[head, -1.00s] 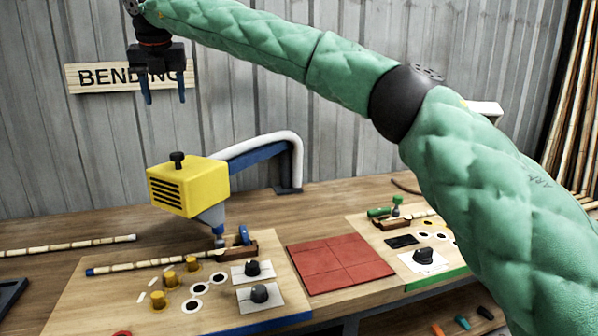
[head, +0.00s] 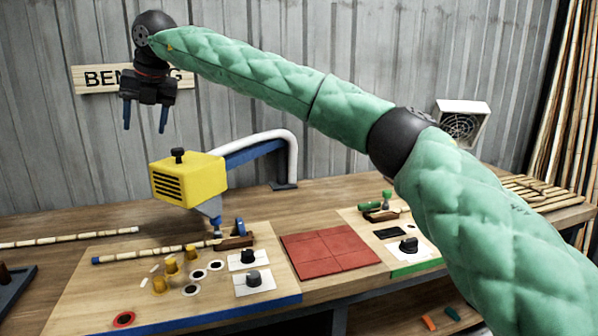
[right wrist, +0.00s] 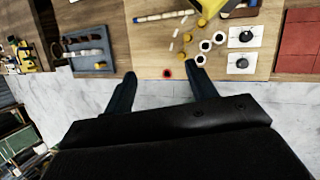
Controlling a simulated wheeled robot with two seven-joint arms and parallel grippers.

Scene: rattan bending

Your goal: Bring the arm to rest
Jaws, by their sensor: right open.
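My right arm comes in from the right in its green quilted sleeve and reaches across the head view. Its gripper (head: 145,118) hangs fingers down in front of the wall sign, high above the bench. The two blue fingers are apart with nothing between them. In the right wrist view the gripper (right wrist: 160,92) also shows open and empty, with the bench edge and floor beyond its fingers. My left gripper is not in view.
A fan box (head: 462,120) stands behind my arm. Air around the gripper is clear.

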